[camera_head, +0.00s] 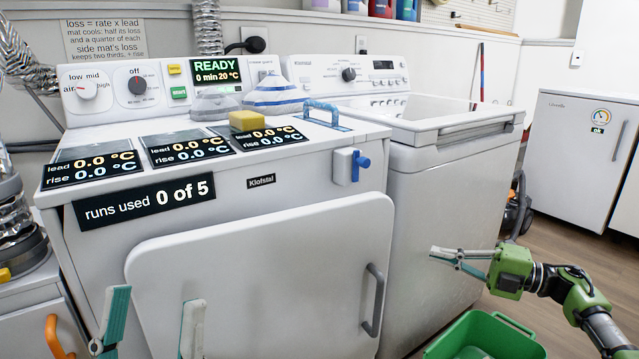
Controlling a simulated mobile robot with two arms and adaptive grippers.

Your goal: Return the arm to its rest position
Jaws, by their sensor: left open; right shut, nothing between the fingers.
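My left gripper (156,297) shows at the lower left. Its two pale, teal-edged fingers point up and stand apart with nothing between them, in front of the dryer's white door (250,285). My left arm is out of the frame. My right gripper (437,254) is at the right on a green and black arm. Its fingers point left and are shut and empty, in front of the white washer's (440,215) front and above a green basket. I see nothing held in either gripper.
The green basket (520,325) stands on the floor at the lower right. The dryer top (225,185) carries a yellow sponge (246,120), a blue handle (327,116) and dark readouts.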

